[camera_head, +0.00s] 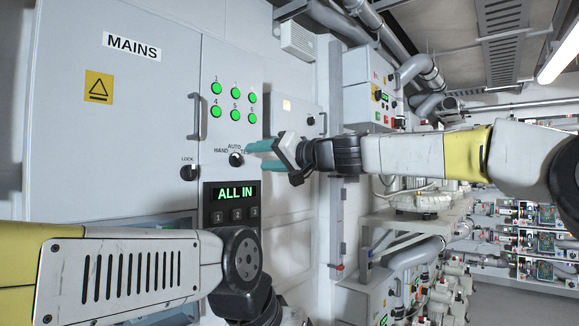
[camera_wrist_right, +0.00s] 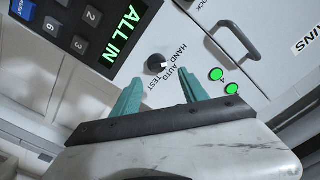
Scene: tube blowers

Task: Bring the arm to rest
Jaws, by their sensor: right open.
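My right gripper (camera_head: 254,156) is in front of the grey control panel (camera_head: 222,125) in the head view. Its teal fingers are open, with nothing between them. The black selector knob (camera_head: 236,158), marked HAND, AUTO and TEST, is just beyond the fingertips. In the right wrist view the knob (camera_wrist_right: 156,65) shows beyond the gap between the open fingers (camera_wrist_right: 161,86), apart from them. My left arm (camera_head: 130,275) crosses the lower left of the head view. Its gripper does not show.
Several green lamps (camera_head: 235,93) are lit above the knob. A display (camera_head: 235,193) below reads ALL IN, over numbered buttons. The MAINS cabinet (camera_head: 130,120) with a handle (camera_head: 194,116) and lock stands left. Pipes and a shelf (camera_head: 415,215) are right, near my right arm.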

